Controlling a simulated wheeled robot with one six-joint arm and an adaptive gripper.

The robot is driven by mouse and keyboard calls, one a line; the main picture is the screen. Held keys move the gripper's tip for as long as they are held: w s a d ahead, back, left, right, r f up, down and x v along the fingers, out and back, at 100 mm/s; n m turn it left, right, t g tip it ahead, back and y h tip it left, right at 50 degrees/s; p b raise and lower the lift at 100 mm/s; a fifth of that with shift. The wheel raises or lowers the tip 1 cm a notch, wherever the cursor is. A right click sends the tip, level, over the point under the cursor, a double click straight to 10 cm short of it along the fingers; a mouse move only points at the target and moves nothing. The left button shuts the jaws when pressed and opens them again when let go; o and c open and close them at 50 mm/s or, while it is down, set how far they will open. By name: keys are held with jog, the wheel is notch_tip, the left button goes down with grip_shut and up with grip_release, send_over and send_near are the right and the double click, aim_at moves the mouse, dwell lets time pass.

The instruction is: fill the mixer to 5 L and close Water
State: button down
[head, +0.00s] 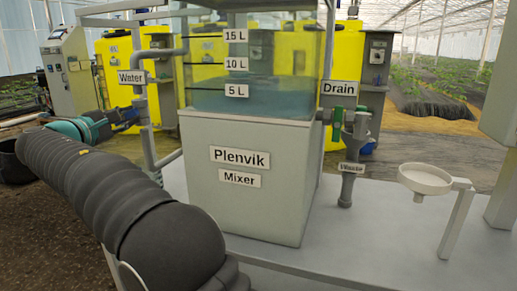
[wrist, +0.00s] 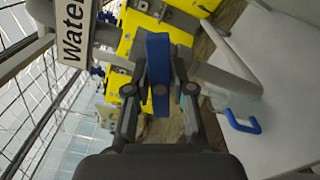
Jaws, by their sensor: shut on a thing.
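The mixer is a pale box labelled Plenvik Mixer (head: 240,200) with a clear tank on top, marked 5 L, 10 L and 15 L. Blue-green liquid (head: 270,103) stands in the tank, its surface around the 5 L mark (head: 236,90); the exact level is hard to read. The Water sign (head: 132,77) hangs on the pipe at the tank's left and also shows in the wrist view (wrist: 73,30). My gripper (head: 122,117) is at the Water valve, below that sign. In the wrist view my gripper (wrist: 160,88) is shut on the blue Water handle (wrist: 158,70).
On the right are the Drain sign (head: 340,88), its green-handled valve (head: 337,122), the Waste pipe (head: 348,185) and a white funnel (head: 425,179). Yellow tanks (head: 205,62) stand behind. Another blue handle (wrist: 243,122) shows at right in the wrist view.

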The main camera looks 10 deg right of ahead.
jog(key=shift+f, duration=0.1)
jog(key=m+b, duration=0.2)
jog(key=shift+f+b, duration=0.3)
jog(key=shift+b, duration=0.05)
jog(key=m+b, duration=0.1)
jog(key=m, duration=0.2)
jog(key=shift+r+b, duration=0.1)
jog(key=shift+b, duration=0.25)
jog(key=shift+r+m, duration=0.25)
jog(key=shift+m, duration=0.25)
jog(key=c, duration=1)
grip_release()
jog(key=shift+o, duration=0.2)
jog(key=v, duration=0.7)
jog(key=shift+b, duration=0.4)
